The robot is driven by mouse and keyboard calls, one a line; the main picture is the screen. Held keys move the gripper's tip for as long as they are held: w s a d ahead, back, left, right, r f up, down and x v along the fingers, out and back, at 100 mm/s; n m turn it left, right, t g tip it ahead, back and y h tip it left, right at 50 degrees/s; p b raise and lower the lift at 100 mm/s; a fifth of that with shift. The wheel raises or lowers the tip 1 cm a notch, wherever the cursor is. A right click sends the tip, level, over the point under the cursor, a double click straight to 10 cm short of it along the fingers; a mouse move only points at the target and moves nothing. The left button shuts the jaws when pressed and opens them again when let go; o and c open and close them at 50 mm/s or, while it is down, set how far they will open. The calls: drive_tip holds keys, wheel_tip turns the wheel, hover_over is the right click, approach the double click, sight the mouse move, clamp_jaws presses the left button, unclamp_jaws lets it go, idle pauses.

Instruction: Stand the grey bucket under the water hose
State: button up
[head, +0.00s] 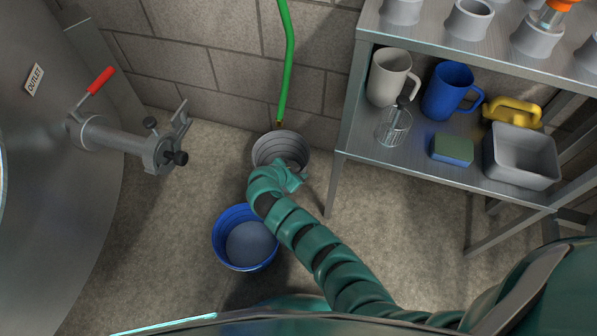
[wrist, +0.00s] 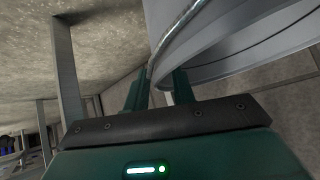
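The grey bucket (head: 277,143) stands upright by the block wall in the head view, ribbed inside. The green water hose (head: 287,70) hangs down the wall, and its brass end shows at the bucket's back rim. My gripper (head: 293,178) is at the bucket's near side, partly covering its front. In the wrist view the bucket's pale grey side (wrist: 235,45) fills the upper right. My gripper's two fingers (wrist: 160,88) stand apart there, with the bucket's rim edge reaching down between their tips. Wall shows through the gap. The bucket's base is hidden in the head view.
A blue bucket (head: 245,238) stands on the floor nearer me. A steel tank with a red-handled outlet valve (head: 110,135) is on the left. A metal shelf (head: 400,148) with jugs, a sponge and a grey tub is on the right.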

drive_tip(key=p+v, duration=0.4)
drive_tip(key=v, duration=0.8)
